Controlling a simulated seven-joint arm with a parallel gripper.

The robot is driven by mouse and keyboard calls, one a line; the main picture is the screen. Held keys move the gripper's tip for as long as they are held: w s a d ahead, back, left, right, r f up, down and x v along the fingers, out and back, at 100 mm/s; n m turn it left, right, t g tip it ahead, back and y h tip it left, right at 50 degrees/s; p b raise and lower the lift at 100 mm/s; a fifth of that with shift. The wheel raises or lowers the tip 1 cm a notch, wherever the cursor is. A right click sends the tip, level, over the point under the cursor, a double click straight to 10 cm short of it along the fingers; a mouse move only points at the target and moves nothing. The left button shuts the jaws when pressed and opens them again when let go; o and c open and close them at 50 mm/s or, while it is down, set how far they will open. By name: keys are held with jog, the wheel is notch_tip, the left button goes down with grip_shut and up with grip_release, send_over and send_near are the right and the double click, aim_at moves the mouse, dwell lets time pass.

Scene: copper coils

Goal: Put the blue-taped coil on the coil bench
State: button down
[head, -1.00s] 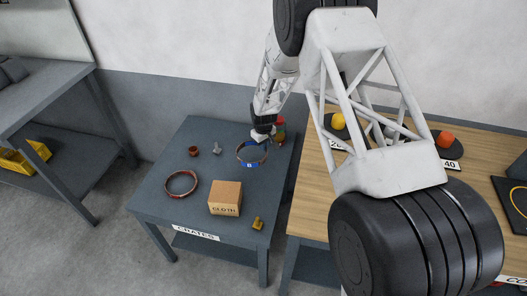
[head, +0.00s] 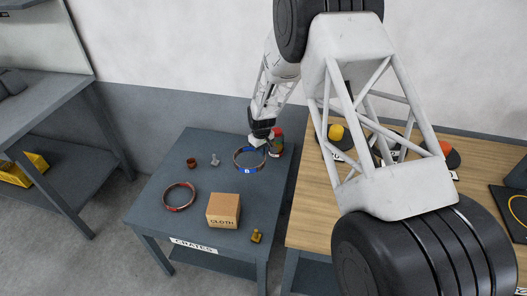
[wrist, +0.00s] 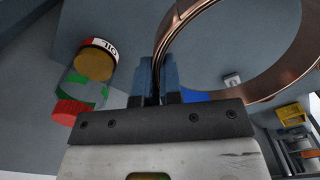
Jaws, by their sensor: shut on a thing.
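The blue-taped coil (head: 247,170) is a copper ring with blue tape, at the back right of the grey table (head: 160,217) labelled CRATES. My gripper (head: 259,143) is at its far right side. In the wrist view my gripper (wrist: 155,80) is shut on the rim of the coil (wrist: 278,82), which extends up and right; a patch of blue tape shows beside the fingers. I cannot tell for sure whether the coil still touches the table. A wood-topped bench (head: 305,205) stands at the right; its front label is cut off, so I cannot confirm it is the coil bench.
A red-taped coil (head: 179,197), a CLOTH box (head: 223,211), a brass part (head: 256,236), a copper cup (head: 191,162) and a grey part (head: 215,160) are on the grey table. A red-and-green jar (head: 277,143) stands close beside my gripper. My arm hides much of the wooden bench.

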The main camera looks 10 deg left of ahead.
jog(key=shift+r, duration=0.1)
notch_tip(320, 180, up, 20)
jog(key=s+d+r+m, duration=0.1)
jog(key=s+d, duration=0.3)
jog(key=d, duration=0.7)
jog(key=s+d+r+m, duration=0.1)
jog(key=s+d, duration=0.3)
jog(key=d, duration=0.6)
jog(key=s+d+r+m, duration=0.1)
jog(key=s+d, duration=0.4)
jog(key=d, duration=0.6)
jog(key=s+d+f+m, duration=0.1)
jog(key=s+d+m, duration=0.1)
jog(key=s+d, duration=0.9)
jog(key=s+d+f+m, duration=0.15)
jog(key=s+d, duration=0.55)
jog(key=s, duration=0.9)
jog(key=shift+w+a+f, duration=0.1)
jog(key=shift+w+f, duration=0.05)
jog(key=shift+f, duration=2.55)
jog(key=shift+w, duration=0.1)
jog(key=w+d, duration=0.1)
jog(key=w, duration=0.4)
jog(key=w+d+f, duration=0.1)
jog(key=w+d, duration=0.1)
jog(key=w, duration=0.3)
jog(key=w+d, duration=0.1)
jog(key=w, duration=0.4)
jog(key=shift+w+d+f, duration=0.15)
jog(key=shift+f, duration=0.05)
